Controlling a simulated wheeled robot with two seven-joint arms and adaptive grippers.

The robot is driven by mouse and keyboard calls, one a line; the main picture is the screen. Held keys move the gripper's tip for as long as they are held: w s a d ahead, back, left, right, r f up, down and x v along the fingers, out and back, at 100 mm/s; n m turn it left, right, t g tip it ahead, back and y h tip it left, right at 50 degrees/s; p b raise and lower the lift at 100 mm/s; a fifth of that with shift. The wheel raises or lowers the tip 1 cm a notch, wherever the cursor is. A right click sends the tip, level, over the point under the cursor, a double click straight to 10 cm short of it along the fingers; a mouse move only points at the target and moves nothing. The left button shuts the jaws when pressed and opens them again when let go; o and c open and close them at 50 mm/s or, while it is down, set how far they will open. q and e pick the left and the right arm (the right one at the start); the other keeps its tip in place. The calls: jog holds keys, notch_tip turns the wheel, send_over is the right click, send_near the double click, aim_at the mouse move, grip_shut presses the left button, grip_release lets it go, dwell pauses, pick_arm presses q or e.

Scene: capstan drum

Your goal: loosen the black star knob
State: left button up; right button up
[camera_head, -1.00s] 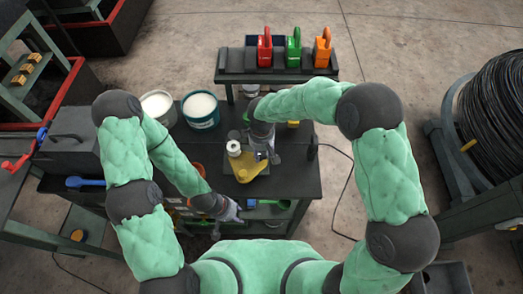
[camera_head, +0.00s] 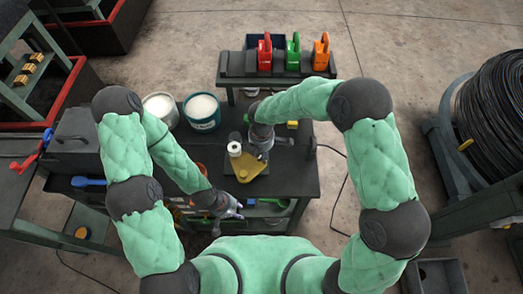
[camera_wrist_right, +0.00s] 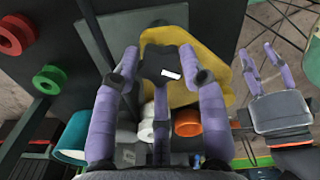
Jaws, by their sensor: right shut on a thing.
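The black star knob (camera_wrist_right: 160,66) sits over a yellow plate (camera_wrist_right: 195,88) in the right wrist view; a small white mark shows on it. My right gripper (camera_wrist_right: 159,55) has its purple fingers on both sides of the knob and is shut on it. In the head view my right gripper (camera_head: 262,157) is above the right part of the yellow plate (camera_head: 248,172) and hides the knob. My left gripper (camera_head: 236,209) is at the bench's front edge, apart from the plate. Its fingers stand apart and empty in the right wrist view (camera_wrist_right: 262,70).
A white spool (camera_head: 234,149) stands beside the plate. Two white-topped buckets (camera_head: 201,110) stand at the bench's back left. Red, green and orange cans (camera_head: 293,52) stand on a rear shelf.

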aim_at(261, 155)
jog(key=n+p, duration=0.2)
jog(key=n, duration=0.3)
jog(key=shift+n, duration=0.3)
dwell(0.5)
jog(key=o, duration=1.1)
jog(key=shift+o, duration=0.2)
jog(key=shift+r, duration=0.15)
jog(key=shift+r, duration=0.3)
jog(key=shift+s+r, duration=0.1)
jog(key=shift+r, duration=3.45)
jog(key=shift+f, duration=0.1)
